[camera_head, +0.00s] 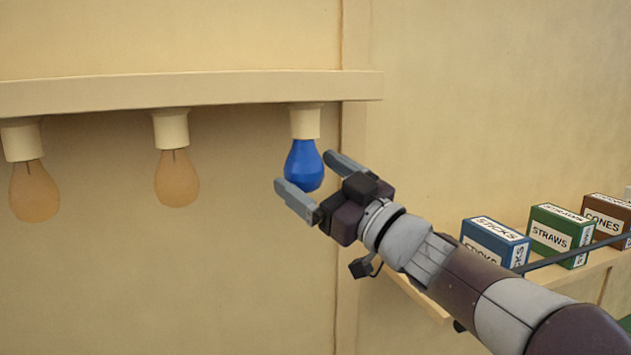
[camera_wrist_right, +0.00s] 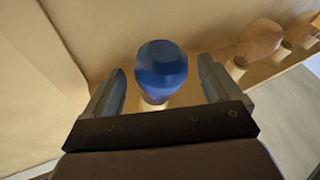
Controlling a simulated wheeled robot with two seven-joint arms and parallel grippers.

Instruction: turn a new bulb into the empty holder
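A blue bulb (camera_head: 304,166) hangs upright in the right-hand cream holder (camera_head: 305,121) under the wooden rail. My right gripper (camera_head: 308,172) is open, with its fingers apart on either side of the bulb's lower part. In the right wrist view the blue bulb (camera_wrist_right: 161,68) shows between the two fingers (camera_wrist_right: 162,88), with visible gaps on both sides. The bulb's neck is in or against the holder; I cannot tell how far it is turned in. No empty holder shows. My left gripper is not in view.
Two amber bulbs, one in the middle (camera_head: 177,178) and one at the left (camera_head: 34,191), hang in holders from the same rail (camera_head: 180,92). At the right, a shelf carries boxes marked sticks (camera_head: 494,243), straws (camera_head: 558,236) and cones (camera_head: 606,218). Space below the bulbs is clear.

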